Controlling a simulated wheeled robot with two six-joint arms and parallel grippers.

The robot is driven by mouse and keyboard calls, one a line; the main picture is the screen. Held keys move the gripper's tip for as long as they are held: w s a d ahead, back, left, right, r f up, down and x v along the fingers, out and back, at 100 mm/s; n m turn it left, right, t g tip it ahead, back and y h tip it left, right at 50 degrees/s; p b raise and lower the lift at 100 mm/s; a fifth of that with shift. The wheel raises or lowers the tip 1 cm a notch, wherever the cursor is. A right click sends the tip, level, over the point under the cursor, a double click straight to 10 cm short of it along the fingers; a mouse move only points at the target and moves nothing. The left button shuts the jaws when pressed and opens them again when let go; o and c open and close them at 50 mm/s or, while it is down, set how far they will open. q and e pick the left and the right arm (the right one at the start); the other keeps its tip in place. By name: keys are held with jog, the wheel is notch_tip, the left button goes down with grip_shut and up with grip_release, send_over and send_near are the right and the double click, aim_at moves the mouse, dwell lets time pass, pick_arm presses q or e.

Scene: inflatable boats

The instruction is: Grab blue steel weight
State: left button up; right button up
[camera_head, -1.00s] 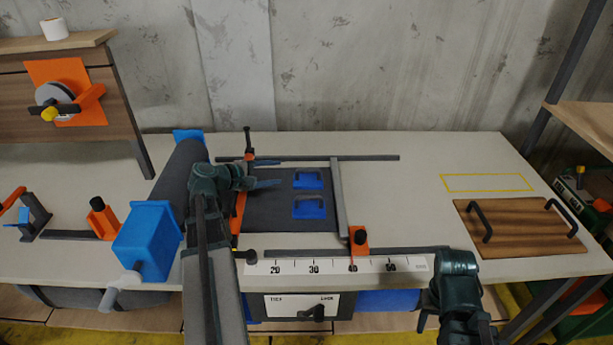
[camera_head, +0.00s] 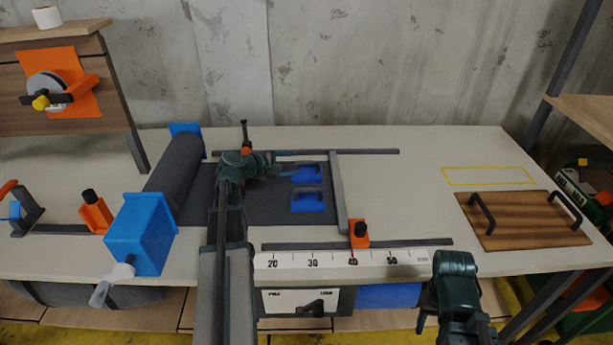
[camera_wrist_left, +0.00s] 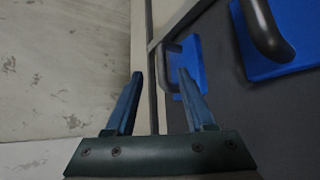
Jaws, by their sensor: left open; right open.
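Two blue steel weights with dark handles lie on the dark grey fabric (camera_head: 255,208). The far weight (camera_head: 308,177) and the near weight (camera_head: 308,203) also show in the left wrist view, the far one (camera_wrist_left: 190,48) smaller and the near one (camera_wrist_left: 262,66) at the right edge. My left gripper (camera_head: 291,167) is open and empty at the left side of the far weight. In the left wrist view its fingers (camera_wrist_left: 161,75) are apart, with the right fingertip overlapping the far weight. My right gripper (camera_head: 424,312) is open near the table's front edge, partly hidden by its arm.
A metal bar (camera_head: 338,190) stands right of the weights, with an orange clamp (camera_head: 359,236) at its near end. A fabric roll (camera_head: 175,172) and blue block (camera_head: 142,232) are at left. A wooden board (camera_head: 520,222) lies at right. The table between bar and board is clear.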

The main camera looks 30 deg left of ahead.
aim_at(305, 163)
pick_arm(q)
jog(key=b+x, duration=0.2)
jog(key=x, duration=0.3)
jog(key=shift+f, duration=0.1)
jog(key=shift+s, duration=0.1)
grip_shut()
dwell(1.1)
